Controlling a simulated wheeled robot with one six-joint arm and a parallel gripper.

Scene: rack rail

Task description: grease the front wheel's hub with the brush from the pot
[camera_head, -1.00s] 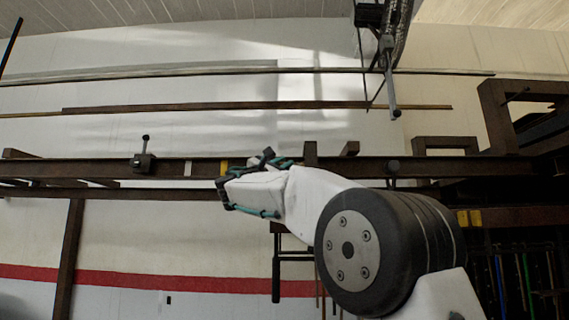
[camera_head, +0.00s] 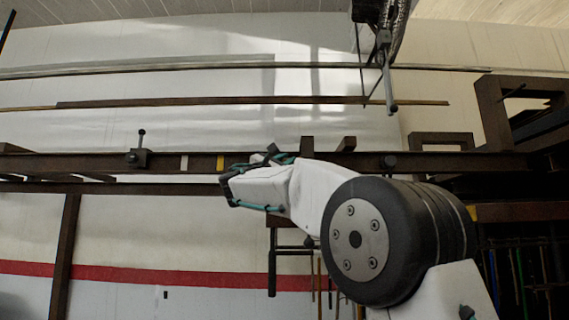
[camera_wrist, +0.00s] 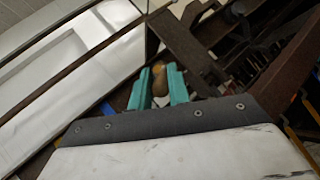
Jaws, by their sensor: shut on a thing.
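In the wrist view my gripper (camera_wrist: 159,78) has its two teal fingers closed on a brown-yellow piece (camera_wrist: 159,89), which looks like the brush's handle. The brush's bristles cannot be made out. In the head view my white arm reaches left in front of a dark rail, and its fingers and the held piece are not clear there. A dark, ribbed curved part (camera_head: 401,28) hangs at the top right, perhaps a wheel's tyre seen edge-on. Its hub cannot be told apart. I cannot make out the grease pot in either view.
The dark steel rail (camera_head: 90,163) runs across behind my arm. A small black clamp-like block (camera_head: 138,158) with an upright lever sits on it. A thin grey bar (camera_head: 387,85) hangs at the upper right. Dark rack frames (camera_head: 495,115) crowd the right side.

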